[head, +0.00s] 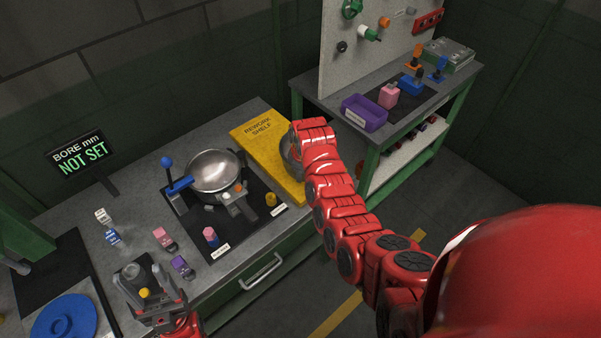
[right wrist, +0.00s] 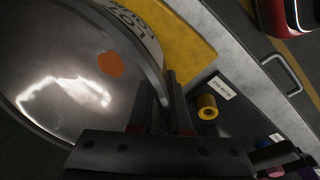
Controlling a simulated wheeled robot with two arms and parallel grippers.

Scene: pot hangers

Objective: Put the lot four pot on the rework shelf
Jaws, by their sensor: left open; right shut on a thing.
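The yellow rework shelf (head: 250,135) is marked "REWORK SHELF" and lies at the back of the left bench; it also shows in the right wrist view (right wrist: 192,45). My right gripper (right wrist: 168,108) is shut on the rim of a shiny metal pot (right wrist: 60,65) with an orange mark and a label whose visible part reads "LOT". In the head view only a grey sliver of this pot (head: 289,157) shows, at the shelf's right side, mostly hidden by my right arm. I cannot tell whether it touches the shelf. My left gripper (head: 152,298) is open at the bench's front left.
Another metal pot (head: 215,170) sits in a blue-handled fixture on a black mat. A yellow bushing (head: 271,199) and several coloured small parts lie around it. A sign (head: 80,155) reads "BORE mm NOT SET". A second bench holds a purple bin (head: 364,113).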

